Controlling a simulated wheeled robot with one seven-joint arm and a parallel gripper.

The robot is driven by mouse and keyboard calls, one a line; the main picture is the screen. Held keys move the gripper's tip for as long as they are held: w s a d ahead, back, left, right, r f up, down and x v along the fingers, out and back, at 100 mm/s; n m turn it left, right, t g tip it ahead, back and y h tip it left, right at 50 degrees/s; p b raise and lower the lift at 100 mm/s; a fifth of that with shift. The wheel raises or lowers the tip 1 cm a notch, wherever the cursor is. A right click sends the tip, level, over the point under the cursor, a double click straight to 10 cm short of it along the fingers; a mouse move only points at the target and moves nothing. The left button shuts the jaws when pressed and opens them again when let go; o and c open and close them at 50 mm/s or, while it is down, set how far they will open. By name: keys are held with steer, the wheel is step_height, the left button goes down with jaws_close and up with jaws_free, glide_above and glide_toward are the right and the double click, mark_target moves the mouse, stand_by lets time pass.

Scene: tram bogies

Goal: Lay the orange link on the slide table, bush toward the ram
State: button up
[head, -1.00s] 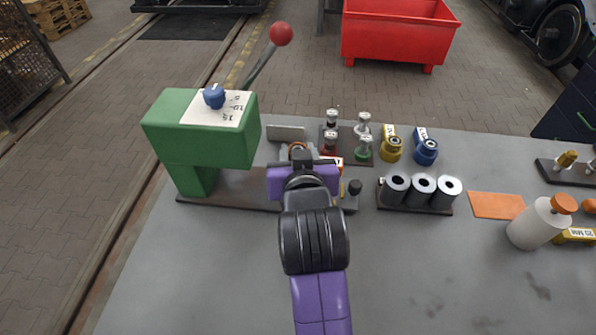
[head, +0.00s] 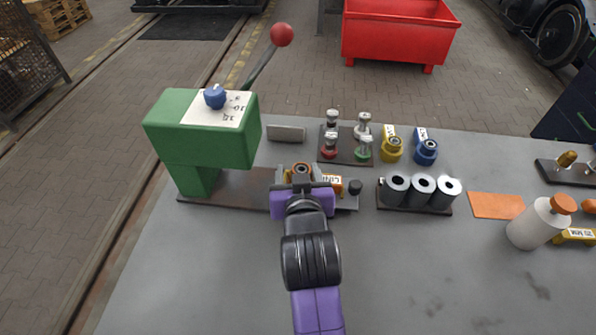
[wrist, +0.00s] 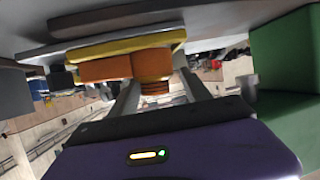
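The orange link (head: 328,182), with a printed label, lies on the slide table at the foot of the green press (head: 206,130). Its round bush (head: 301,168) is at the left end, on the side toward the press head. In the wrist view, which looks upside down, the orange link (wrist: 110,70) lies flat against a yellow plate (wrist: 120,46). My gripper (head: 300,176) is open, with a finger on either side of the bush and visible gaps. The gripper body hides part of the slide table, and the ram is hidden under the press head.
A rack of grey cylinders (head: 420,192) stands close to the right. Behind are a tray of small plungers (head: 346,150), a yellow part (head: 391,146) and a blue part (head: 426,148). The press lever (head: 262,64) rises behind the press. The front bench top is clear.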

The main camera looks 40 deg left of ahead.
steer(key=shift+d+f, duration=0.1)
stand_by(0.3)
steer(key=v, duration=1.1)
steer(key=shift+s+d+r, duration=0.2)
steer(key=shift+s+r, duration=0.05)
steer(key=shift+r, duration=0.05)
